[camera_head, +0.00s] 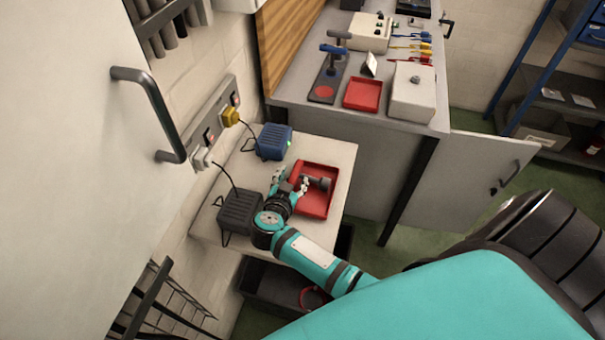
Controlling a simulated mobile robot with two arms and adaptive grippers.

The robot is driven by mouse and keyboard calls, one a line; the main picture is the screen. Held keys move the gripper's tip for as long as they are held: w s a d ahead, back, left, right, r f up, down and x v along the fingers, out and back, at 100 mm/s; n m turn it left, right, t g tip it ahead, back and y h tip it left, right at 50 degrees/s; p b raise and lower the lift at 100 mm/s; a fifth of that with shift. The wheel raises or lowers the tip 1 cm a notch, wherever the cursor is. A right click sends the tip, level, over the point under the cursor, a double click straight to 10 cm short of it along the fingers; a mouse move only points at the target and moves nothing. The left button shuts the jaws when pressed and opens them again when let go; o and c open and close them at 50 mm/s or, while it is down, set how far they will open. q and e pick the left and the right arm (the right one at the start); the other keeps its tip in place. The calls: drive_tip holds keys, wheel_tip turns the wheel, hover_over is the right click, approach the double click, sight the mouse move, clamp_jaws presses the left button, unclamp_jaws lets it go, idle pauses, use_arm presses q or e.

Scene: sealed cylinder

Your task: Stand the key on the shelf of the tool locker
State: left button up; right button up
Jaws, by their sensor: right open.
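A small grey piece with a thick head, which looks like the key (320,184), lies at the red tray (322,208) on the small pale table. My right gripper (303,183) is open at the tray's left side, close beside this piece. I cannot tell whether the fingers touch it. My left gripper is not in view. A large white door (70,150) with a dark bar handle fills the left side; I cannot tell if it is the tool locker's. No locker shelf can be made out for certain.
A workbench (340,112) behind holds another red tray (363,95) and a white box (413,92). A dark bin is below.

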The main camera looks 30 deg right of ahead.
clamp_jaws()
idle(0.4)
drive_tip(key=shift+r, duration=0.15)
